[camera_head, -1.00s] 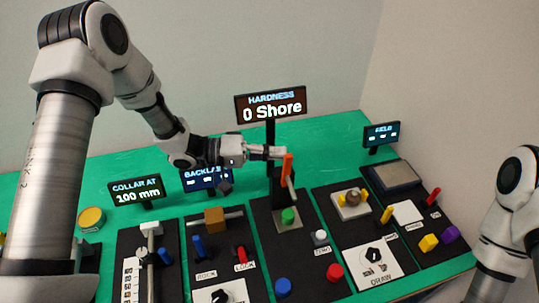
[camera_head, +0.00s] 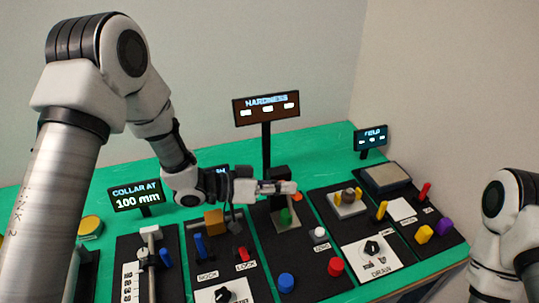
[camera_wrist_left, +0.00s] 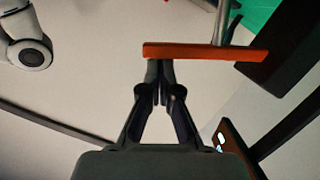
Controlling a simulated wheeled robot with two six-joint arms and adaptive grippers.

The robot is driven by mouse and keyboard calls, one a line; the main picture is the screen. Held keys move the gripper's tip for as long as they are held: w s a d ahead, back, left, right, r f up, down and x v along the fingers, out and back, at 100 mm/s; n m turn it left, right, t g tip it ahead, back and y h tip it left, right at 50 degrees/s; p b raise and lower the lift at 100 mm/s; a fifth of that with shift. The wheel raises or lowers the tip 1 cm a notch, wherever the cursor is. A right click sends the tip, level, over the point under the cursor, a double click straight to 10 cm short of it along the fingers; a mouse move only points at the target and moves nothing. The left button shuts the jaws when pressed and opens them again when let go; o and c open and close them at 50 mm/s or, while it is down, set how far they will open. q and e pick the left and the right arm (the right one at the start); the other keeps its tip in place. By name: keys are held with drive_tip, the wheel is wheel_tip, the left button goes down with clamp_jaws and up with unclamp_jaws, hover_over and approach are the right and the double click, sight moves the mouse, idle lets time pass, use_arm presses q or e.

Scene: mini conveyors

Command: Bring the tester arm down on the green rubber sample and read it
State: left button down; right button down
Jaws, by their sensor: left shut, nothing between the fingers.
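The green rubber sample (camera_head: 286,216) stands on a light plate (camera_head: 288,226) on the hardness tester's black panel. The tester arm's orange bar (camera_head: 297,197) shows only as a small part beside my left gripper (camera_head: 294,188), just above the sample. In the left wrist view, the bar (camera_wrist_left: 205,51) lies across the closed fingertips (camera_wrist_left: 159,66), touching or very near them, with a grey rod joined to it. The left gripper is shut and empty. Whether the arm touches the sample is unclear. The HARDNESS display (camera_head: 266,108) shows dashes. My right gripper is out of view.
White (camera_head: 319,233), red (camera_head: 336,266) and blue (camera_head: 287,283) knobs stand on the tester panel. Green tabletop (camera_head: 325,150) is clear behind.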

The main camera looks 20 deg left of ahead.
sight(291, 202)
use_arm(q)
drive_tip(key=shift+s+d+f+m+t+y+b, duration=0.2)
drive_tip(key=shift+s+f+m+b, duration=0.15)
drive_tip(key=shift+f+m+b, duration=0.3)
drive_tip(key=shift+s+d+f+m+t+y+b, duration=0.15)
drive_tip(key=shift+s+d+f+m+b, duration=0.2)
drive_tip(key=shift+f+b, duration=0.55)
drive_tip(key=shift+s+d+f+m+t+y+b, duration=0.15)
drive_tip(key=shift+s+f+m+b, duration=0.15)
drive_tip(key=shift+f+m+b, duration=0.4)
drive_tip(key=shift+s+f, duration=0.15)
